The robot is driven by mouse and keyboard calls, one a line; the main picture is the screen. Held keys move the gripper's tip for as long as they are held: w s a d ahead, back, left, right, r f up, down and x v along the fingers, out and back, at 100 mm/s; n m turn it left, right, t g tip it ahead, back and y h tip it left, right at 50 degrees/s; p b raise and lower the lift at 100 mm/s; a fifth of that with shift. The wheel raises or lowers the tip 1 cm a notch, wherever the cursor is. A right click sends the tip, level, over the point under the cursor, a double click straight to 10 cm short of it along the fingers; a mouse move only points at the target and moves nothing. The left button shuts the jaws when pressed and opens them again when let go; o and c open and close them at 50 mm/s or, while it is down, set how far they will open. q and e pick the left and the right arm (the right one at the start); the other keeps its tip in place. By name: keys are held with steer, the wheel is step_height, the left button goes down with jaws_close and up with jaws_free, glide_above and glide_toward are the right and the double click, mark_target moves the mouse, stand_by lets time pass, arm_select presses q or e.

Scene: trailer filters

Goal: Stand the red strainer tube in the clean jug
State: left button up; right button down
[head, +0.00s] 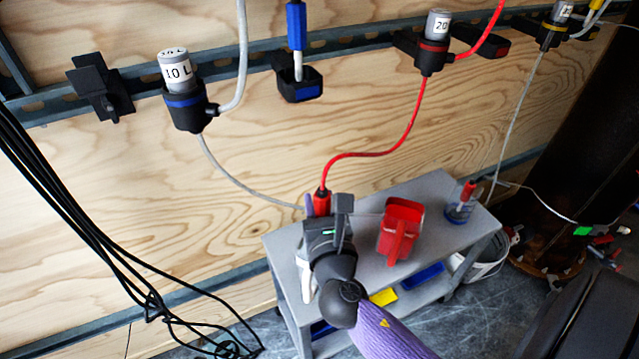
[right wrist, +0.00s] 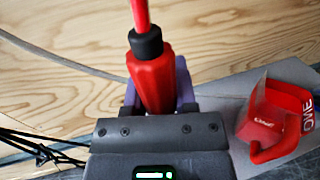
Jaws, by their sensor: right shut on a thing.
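My right gripper (head: 322,207) is shut on the red strainer tube (head: 321,200), holding it roughly upright above the left end of the grey cart. The tube also shows in the right wrist view (right wrist: 152,82), with a black collar and red hose at its top; its lower end is hidden by the gripper. A red jug (head: 401,228) stands on the cart right of the gripper, apart from it, and shows in the right wrist view (right wrist: 275,120). A white object (head: 305,272), perhaps a jug, is mostly hidden behind my arm. No label saying clean is readable. My left gripper is not in view.
The grey cart (head: 358,184) has a clear jar (head: 459,210) with a red-topped tube at its right end. The red hose (head: 385,152) runs up to a wall holder (head: 432,57). Black cables (head: 62,190) hang at left. A white bucket (head: 490,268) stands right of the cart.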

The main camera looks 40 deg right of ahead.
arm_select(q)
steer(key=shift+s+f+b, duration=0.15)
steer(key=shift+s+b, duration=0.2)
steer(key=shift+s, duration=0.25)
arm_select(e)
steer(key=shift+f, duration=0.45)
steer(key=c, duration=0.6)
jaws_free()
steer(key=shift+o, duration=1.3)
steer(key=shift+s+a, duration=0.2)
steer(key=shift+s, duration=0.15)
arm_select(q)
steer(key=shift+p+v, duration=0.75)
steer(key=shift+p, duration=0.1)
arm_select(e)
steer(key=v, duration=0.9)
steer(key=shift+a+f, duration=0.1)
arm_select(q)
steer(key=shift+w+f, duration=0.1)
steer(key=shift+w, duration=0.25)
